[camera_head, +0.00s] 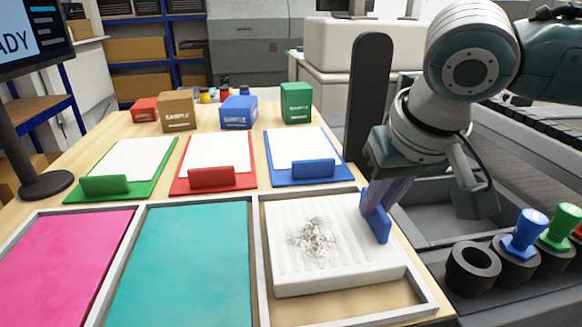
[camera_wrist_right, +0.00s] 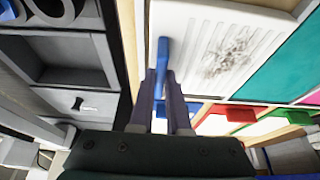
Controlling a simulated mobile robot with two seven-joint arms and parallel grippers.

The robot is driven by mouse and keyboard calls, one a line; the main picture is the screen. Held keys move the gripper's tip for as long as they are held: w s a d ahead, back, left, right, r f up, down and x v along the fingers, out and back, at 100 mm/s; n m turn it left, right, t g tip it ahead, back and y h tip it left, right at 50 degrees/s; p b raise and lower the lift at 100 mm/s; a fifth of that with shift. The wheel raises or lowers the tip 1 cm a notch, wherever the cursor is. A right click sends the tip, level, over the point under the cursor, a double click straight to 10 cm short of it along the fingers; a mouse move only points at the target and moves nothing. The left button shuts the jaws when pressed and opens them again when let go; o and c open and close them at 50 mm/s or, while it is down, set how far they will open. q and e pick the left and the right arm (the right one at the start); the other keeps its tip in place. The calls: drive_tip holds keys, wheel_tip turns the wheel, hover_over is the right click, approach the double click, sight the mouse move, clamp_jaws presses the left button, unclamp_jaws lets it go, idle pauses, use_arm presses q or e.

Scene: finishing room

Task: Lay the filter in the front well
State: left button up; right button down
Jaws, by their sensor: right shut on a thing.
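The filter (camera_head: 335,262) is a white ribbed slab with a grey dirty patch on its top and a blue tab (camera_head: 376,222) at its right end. It lies flat in or just over the rightmost framed well (camera_head: 335,308), slightly skewed to the frame; I cannot tell whether it touches the floor. Bare wood shows in front of it. My right gripper (camera_head: 378,198) is shut on the blue tab. In the right wrist view the fingers (camera_wrist_right: 164,85) pinch the tab (camera_wrist_right: 162,56), and the filter (camera_wrist_right: 205,45) extends right. My left gripper is not in view.
Pink (camera_head: 60,262) and teal (camera_head: 180,265) panels fill the neighbouring wells. Behind stand green (camera_head: 105,186), red (camera_head: 212,178) and blue (camera_head: 310,170) clip trays with white sheets, and several boxes. Dark holders with coloured knobs (camera_head: 525,232) stand at right.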

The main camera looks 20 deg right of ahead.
drive_tip(key=shift+f, duration=0.1)
drive_tip(key=c, duration=0.9)
unclamp_jaws()
drive_tip(key=p+v, duration=0.1)
drive_tip(key=v, duration=1.1)
drive_tip(key=s+a+f+n+y, duration=0.3)
drive_tip(key=s+a+f+n, duration=0.3)
drive_tip(key=a, duration=0.4)
drive_tip(key=shift+m+g+h, duration=0.4)
drive_tip(key=shift+m+h, duration=0.2)
drive_tip(key=shift+h, duration=0.3)
drive_tip(key=s+d+f, duration=0.1)
drive_tip(key=s+f, duration=0.1)
drive_tip(key=s, duration=0.1)
drive_tip(key=s+d+f, duration=0.2)
drive_tip(key=s+f, duration=0.1)
drive_tip(key=s, duration=0.1)
drive_tip(key=s+d+f, duration=0.2)
drive_tip(key=s+f, duration=0.1)
drive_tip(key=shift+s, duration=0.2)
